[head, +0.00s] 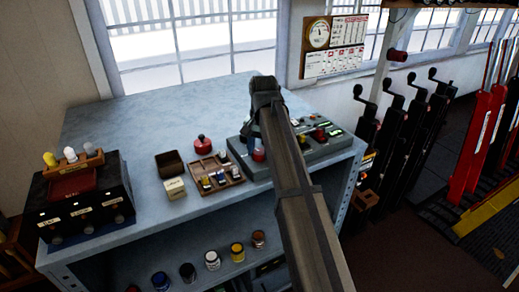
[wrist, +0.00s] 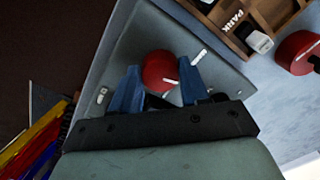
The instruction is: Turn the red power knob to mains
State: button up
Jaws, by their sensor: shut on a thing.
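The red power knob (wrist: 158,70) sits on the grey panel (wrist: 222,68) and has a short white line on its face. In the head view the knob (head: 258,155) shows at the left end of the grey panel (head: 345,146). My gripper (wrist: 162,72) has its blue fingers on either side of the knob and is shut on it. In the head view my gripper (head: 254,146) comes down over the knob, and my arm hides the middle of the panel. A white mark lies on the panel beside the knob. I cannot read a mains label.
A wooden tray (head: 222,189) with small labelled pieces, a red round object (head: 202,144) and a dark open box (head: 169,163) lie left of the panel. Black crank levers (head: 393,125) stand at right. The back of the bench top is clear.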

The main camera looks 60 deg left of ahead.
aim_at(262, 151)
jog(key=n, duration=0.4)
jog(key=shift+w+n, duration=0.1)
jog(key=shift+n, duration=1.6)
jog(key=o, duration=1.1)
jog(key=shift+c, duration=0.2)
jog(key=shift+r, duration=0.15)
notch_tip(262, 151, up, 12)
jog(key=shift+w, duration=0.3)
